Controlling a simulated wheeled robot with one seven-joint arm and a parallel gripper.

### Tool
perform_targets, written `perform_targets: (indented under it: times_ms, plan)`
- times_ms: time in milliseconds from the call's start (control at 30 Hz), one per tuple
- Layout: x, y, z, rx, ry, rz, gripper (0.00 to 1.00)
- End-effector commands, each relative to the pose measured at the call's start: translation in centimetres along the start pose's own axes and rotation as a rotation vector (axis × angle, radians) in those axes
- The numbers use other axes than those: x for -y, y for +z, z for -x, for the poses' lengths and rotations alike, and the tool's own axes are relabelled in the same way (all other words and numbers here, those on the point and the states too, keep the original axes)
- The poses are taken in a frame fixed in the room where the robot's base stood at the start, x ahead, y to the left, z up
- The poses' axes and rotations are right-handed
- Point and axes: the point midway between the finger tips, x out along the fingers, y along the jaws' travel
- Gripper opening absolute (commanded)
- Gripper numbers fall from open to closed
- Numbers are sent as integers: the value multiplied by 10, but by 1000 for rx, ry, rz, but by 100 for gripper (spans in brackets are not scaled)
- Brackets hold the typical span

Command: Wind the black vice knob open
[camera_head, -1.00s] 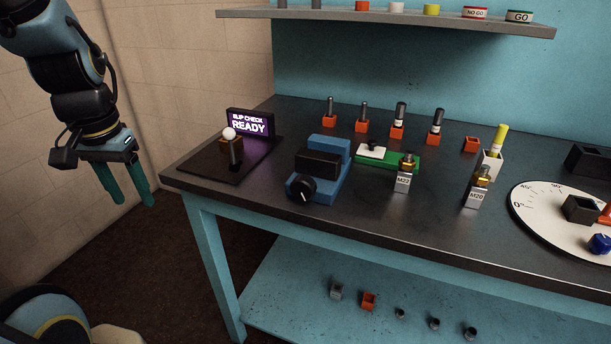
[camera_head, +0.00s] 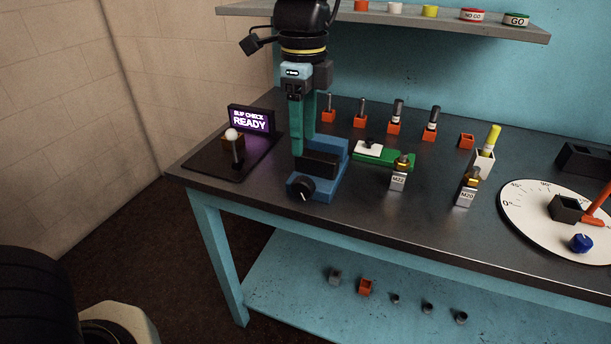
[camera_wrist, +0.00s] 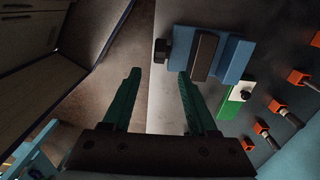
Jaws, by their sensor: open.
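The blue vice (camera_head: 328,172) stands near the front left of the bench, with a dark block or jaw across its middle. Its round black knob (camera_head: 301,189) faces the front edge and carries a small white pointer mark. In the wrist view the black knob (camera_wrist: 160,51) shows at the left end of the vice (camera_wrist: 233,58). My gripper (camera_head: 301,150) points down with green fingers, just behind the knob and over the left of the vice as seen from the head. In the wrist view my gripper (camera_wrist: 157,75) is open with nothing between its fingers.
A slip check sign (camera_head: 249,120) reading READY and a white-topped lever (camera_head: 233,140) stand on a dark plate to the left. A green block (camera_head: 385,157) and M22 and M20 fittings stand to the right. A shelf (camera_head: 400,18) hangs above the back.

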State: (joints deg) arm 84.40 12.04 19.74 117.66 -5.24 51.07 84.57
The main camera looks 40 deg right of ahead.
Motion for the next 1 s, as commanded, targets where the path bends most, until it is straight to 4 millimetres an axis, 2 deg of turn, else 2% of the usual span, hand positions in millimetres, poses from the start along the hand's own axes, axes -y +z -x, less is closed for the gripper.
perform_targets:
  times_ms: [167, 500, 633, 800, 1000]
  plan:
    - [0, -4, -12, 2, 5, -21, 59]
    - [-1, -3, -73, 3, 5, -17, 59]
    - [-1, -2, -92, 2, 5, -17, 59]
    - [0, -2, -105, 2, 2, -17, 59]
    - [0, -3, -108, 1, 0, -16, 59]
